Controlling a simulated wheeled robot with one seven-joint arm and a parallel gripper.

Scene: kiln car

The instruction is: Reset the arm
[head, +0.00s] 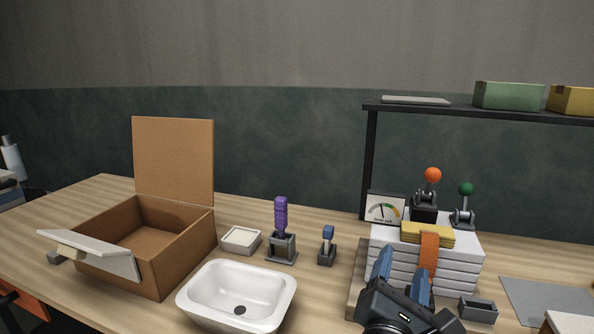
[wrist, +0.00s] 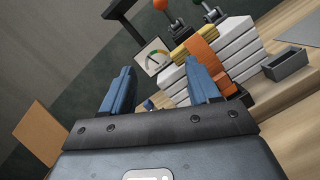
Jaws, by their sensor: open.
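My gripper (head: 402,269) is at the lower right of the head view, in front of a stack of white slabs (head: 376,246). Its two blue fingers are apart, with nothing between them. The wrist view shows the open fingers (wrist: 160,88) pointing toward the stack, the orange strap (wrist: 203,62) and the dial gauge (wrist: 154,57). My gripper hides part of the stack's front in the head view.
An open cardboard box (head: 185,258) and a white basin (head: 195,297) stand on the left. A purple-handled tool (head: 281,218) is in a holder. Levers with orange (head: 433,174) and green (head: 466,188) knobs stand behind the stack. A shelf (head: 480,114) hangs above.

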